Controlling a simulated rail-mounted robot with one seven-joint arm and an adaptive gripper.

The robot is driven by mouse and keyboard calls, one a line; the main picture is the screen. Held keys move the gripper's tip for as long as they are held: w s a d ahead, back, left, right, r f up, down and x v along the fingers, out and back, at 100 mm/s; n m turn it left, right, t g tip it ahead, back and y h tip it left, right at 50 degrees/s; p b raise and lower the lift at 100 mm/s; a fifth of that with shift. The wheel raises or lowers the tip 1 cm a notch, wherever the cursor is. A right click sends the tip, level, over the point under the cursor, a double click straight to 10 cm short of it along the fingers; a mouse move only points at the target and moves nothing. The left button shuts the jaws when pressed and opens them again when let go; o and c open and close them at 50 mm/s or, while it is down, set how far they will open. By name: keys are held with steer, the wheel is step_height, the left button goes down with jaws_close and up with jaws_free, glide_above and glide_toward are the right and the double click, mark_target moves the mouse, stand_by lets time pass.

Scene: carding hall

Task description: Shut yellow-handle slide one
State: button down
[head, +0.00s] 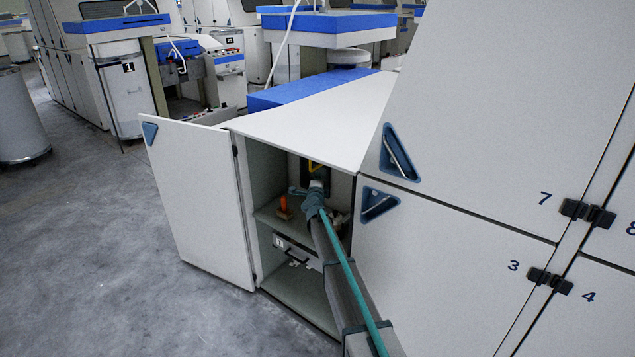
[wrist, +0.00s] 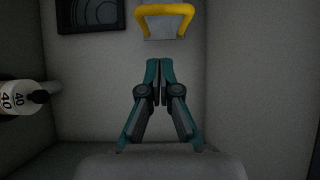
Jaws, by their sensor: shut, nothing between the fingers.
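The yellow handle (wrist: 164,10) is a U-shaped bar at the top of the wrist view, fixed by a pale metal plate (wrist: 164,28) at the back of an open cabinet. In the head view a small part of the yellow handle (head: 317,166) shows above my wrist. My gripper (wrist: 160,66) is shut and empty. Its fingertips appear just below the handle's plate in the wrist view, and I cannot tell if they touch anything. In the head view my arm reaches into the cabinet and hides the fingers.
The cabinet door (head: 195,200) stands open at the left. An orange object (head: 284,206) stands on the cabinet shelf, above a drawer (head: 297,254). The wrist view shows a bottle labelled 40 (wrist: 18,98) at the left and a dark panel (wrist: 90,15). Closed doors (head: 450,260) stand right.

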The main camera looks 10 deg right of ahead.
steer(key=shift+w+a+p, duration=0.2)
steer(key=shift+w+p, duration=0.2)
steer(key=shift+w, duration=0.75)
steer(key=shift+w+a+p, duration=0.25)
steer(key=shift+w+p, duration=0.15)
steer(key=shift+w, duration=0.75)
steer(key=shift+w+a+p, duration=0.2)
steer(key=shift+w+p, duration=0.2)
steer(key=shift+w, duration=0.75)
